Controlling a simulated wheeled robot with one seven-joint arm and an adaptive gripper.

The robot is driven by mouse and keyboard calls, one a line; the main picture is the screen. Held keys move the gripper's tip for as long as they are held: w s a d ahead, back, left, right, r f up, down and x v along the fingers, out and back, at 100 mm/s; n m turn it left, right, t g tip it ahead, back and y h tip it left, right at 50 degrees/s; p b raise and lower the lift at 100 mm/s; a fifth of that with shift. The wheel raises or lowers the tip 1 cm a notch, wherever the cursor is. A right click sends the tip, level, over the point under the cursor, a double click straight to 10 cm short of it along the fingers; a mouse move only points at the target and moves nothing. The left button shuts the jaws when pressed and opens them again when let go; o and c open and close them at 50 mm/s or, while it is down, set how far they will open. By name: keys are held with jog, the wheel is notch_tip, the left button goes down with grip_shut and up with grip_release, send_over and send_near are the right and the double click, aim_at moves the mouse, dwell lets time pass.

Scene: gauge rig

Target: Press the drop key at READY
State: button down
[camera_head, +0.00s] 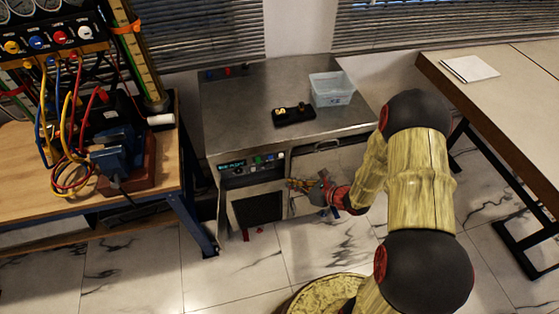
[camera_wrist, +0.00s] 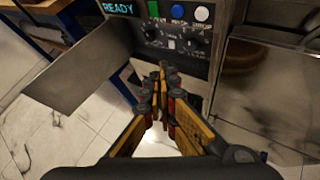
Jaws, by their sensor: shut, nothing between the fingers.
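The control panel (camera_head: 250,170) is on the front of the metal cabinet. Its display (camera_wrist: 117,8) reads READY in the wrist view. To the right of the display are a green key (camera_wrist: 153,9), a blue key (camera_wrist: 178,11) and a white key (camera_wrist: 201,13). The small label under the white key looks like DROP. My gripper (camera_wrist: 161,70) is shut and empty. In the wrist view its tips appear below the key row and left of the white key, over the lower panel. In the head view my gripper (camera_head: 292,184) is in front of the cabinet, right of and below the keys.
A metal flap (camera_wrist: 75,75) juts out left of the gripper. Black knobs (camera_wrist: 175,40) sit below the keys. A wooden bench (camera_head: 165,175) is left, a table (camera_head: 500,100) right.

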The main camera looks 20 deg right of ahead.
aim_at(281, 155)
jog(key=shift+w+d+m, duration=0.1)
jog(key=shift+w+m, duration=0.05)
jog(key=shift+m, duration=0.15)
jog(key=shift+w, duration=0.1)
jog(key=w+b, duration=0.1)
jog(key=w, duration=0.7)
jog(key=shift+w, duration=0.35)
jog(key=shift+w, duration=0.1)
dwell(1.3)
jog(key=shift+w, duration=0.3)
jog(key=shift+w, duration=0.35)
dwell(0.6)
jog(key=shift+r, duration=0.1)
jog(key=shift+s, duration=0.8)
